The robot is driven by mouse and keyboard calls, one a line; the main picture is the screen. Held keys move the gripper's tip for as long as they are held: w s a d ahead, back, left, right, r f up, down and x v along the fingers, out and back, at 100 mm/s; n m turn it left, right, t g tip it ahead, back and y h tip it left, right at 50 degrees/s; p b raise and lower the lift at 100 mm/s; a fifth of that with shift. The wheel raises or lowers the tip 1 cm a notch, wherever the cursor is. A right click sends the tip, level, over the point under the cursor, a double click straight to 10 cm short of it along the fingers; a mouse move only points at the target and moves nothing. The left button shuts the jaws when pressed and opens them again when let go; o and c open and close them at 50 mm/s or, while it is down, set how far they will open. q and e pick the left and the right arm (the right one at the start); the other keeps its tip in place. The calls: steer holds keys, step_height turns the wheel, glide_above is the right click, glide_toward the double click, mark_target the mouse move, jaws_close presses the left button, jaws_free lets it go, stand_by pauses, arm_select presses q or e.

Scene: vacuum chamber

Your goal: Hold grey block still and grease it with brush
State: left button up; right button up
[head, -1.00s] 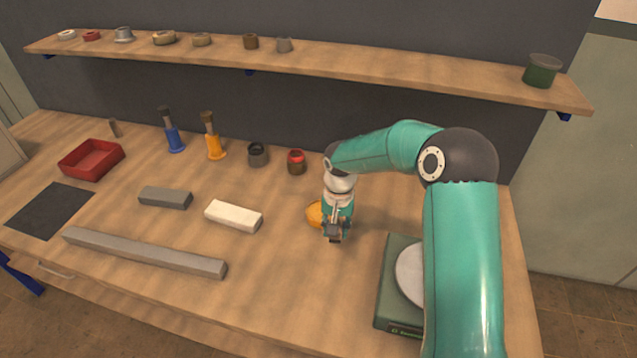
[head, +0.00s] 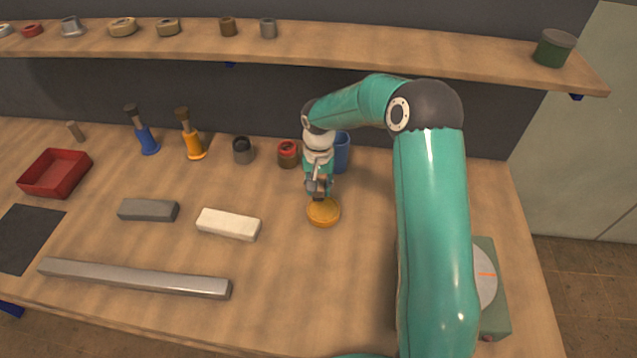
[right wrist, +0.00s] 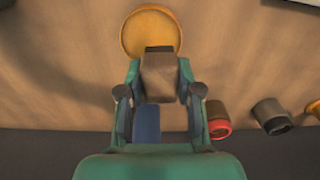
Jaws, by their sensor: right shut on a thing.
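The grey block (head: 148,210) lies flat on the bench, left of the white block (head: 229,224). My right gripper (head: 319,186) is shut on a brown piece with a dark end, which looks like the brush (right wrist: 159,77). It is above the bench, just behind the round orange-yellow dish (head: 323,212). In the right wrist view the dark end overlaps the edge of the dish (right wrist: 151,32); I cannot tell whether they touch. Much of the brush is hidden by the fingers. My left gripper is not in view.
A long grey bar (head: 135,279) lies in front of the blocks. A red tray (head: 55,173) and dark mat (head: 22,238) are at left. A blue cup (head: 343,153) and red-topped jar (head: 288,154) stand behind my gripper. A scale (head: 492,300) is at right.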

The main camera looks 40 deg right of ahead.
mark_target(324, 211)
steer(key=shift+s+f, duration=0.2)
steer(key=shift+s, duration=0.05)
steer(key=f, duration=0.1)
steer(key=f+b, duration=0.1)
steer(key=f, duration=0.1)
steer(key=shift+s+d+f+b, duration=0.2)
steer(key=shift+s+d+b, duration=0.05)
steer(key=shift+d+b, duration=0.15)
steer(key=shift+f+b, duration=0.35)
steer(key=shift+f, duration=0.55)
steer(key=shift+f+b, duration=0.4)
steer(key=shift+b, duration=0.05)
steer(key=shift+s+f+b, duration=0.1)
steer(key=shift+b, duration=0.2)
stand_by(1.4)
steer(key=shift+r+p, duration=1.85)
steer(key=shift+r, duration=1.75)
